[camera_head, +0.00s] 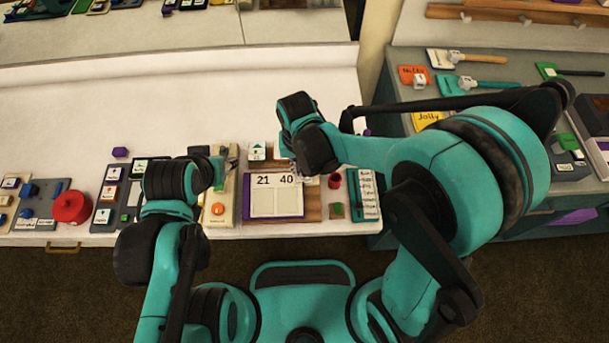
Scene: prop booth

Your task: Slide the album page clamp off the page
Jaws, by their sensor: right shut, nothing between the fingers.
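The album page (276,203) is a pale double page with "21" and "40" at its top, lying on a purple-edged board over a brown base at the front of the white counter. My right gripper (300,174) is at the page's upper right corner, small and partly hidden by my own wrist. It is shut and empty. I cannot make out the clamp; it may be hidden by my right wrist. My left gripper (218,178) is left of the page, over a beige board; its fingers are too unclear to judge.
A red knob (72,207) and several labelled boards stand to the left. A red cylinder (334,181) and a labelled list card (368,194) are right of the page. The counter behind is mostly clear. A grey side table (395,60) holds tools.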

